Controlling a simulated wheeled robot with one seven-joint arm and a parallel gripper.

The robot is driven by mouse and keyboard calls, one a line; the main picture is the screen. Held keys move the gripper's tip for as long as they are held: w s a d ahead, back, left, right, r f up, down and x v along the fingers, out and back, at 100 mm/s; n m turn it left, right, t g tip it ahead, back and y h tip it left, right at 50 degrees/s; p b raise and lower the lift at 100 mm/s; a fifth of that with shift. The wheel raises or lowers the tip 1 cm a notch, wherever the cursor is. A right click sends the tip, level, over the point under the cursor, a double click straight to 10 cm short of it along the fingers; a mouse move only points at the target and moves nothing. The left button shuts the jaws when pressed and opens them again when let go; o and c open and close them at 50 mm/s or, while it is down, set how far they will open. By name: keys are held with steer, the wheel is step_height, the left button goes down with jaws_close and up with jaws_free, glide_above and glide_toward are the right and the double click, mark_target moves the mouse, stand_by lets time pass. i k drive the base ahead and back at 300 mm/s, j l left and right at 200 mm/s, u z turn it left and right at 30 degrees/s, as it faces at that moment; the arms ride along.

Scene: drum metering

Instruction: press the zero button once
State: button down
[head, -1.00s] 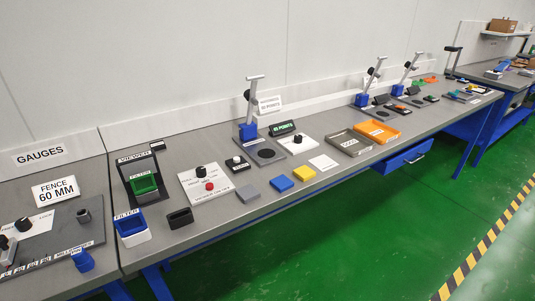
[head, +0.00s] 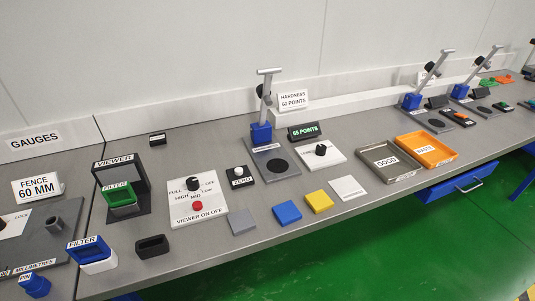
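The zero button is a round white cap (head: 239,170) on a small black box labelled ZERO (head: 241,179). It stands on the grey bench, between the white viewer control panel (head: 197,207) and the blue-based hardness stand (head: 262,132). Nothing covers it, and I cannot tell from this view whether the cap is pressed. A small display reading 65 POINTS (head: 304,131) stands to its right, and a sign behind it reads HARDNESS 60 POINTS (head: 293,101). My gripper is not in view.
Grey, blue (head: 287,212) and yellow (head: 318,201) blocks lie along the bench front. A black viewer (head: 121,177) stands left; a grey GOOD tray (head: 391,167) and an orange tray (head: 427,151) stand right. Green floor is clear in front.

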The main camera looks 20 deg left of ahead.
mark_target(239, 172)
steer(key=i+j+z, duration=0.1)
steer(key=i+j, duration=0.4)
steer(key=i+j+z, duration=0.1)
steer(key=i+j, duration=0.35)
steer(key=j, duration=0.15)
